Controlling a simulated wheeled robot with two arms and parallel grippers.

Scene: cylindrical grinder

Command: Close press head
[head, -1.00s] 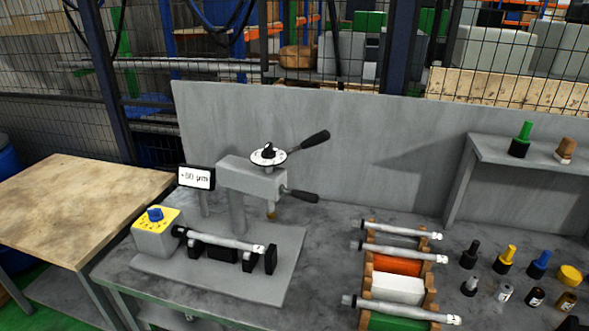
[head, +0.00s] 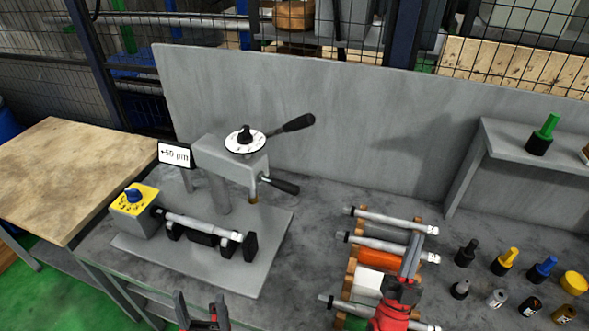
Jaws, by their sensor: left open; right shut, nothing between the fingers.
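The grey press head (head: 218,158) sits on a post on the grey base plate, behind the workpiece shaft. A white dial (head: 245,140) and a black-handled lever (head: 293,123) are on top of it. A second black handle (head: 280,184) sticks out at its right end. The steel shaft (head: 200,223) lies across black supports, its left end at the yellow-topped box (head: 133,200). My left gripper (head: 202,302) is open and empty at the bottom edge, in front of the base plate. My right gripper (head: 412,250) is shut and empty over the rack of shafts, apart from the press head.
A wooden rack (head: 350,287) holds several shafts and coloured blocks. Several small coloured-top tools (head: 508,258) stand right of it. A display (head: 174,155) reads about +50 µm. A grey panel (head: 330,130) closes the back. A wooden table (head: 70,175) is at left.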

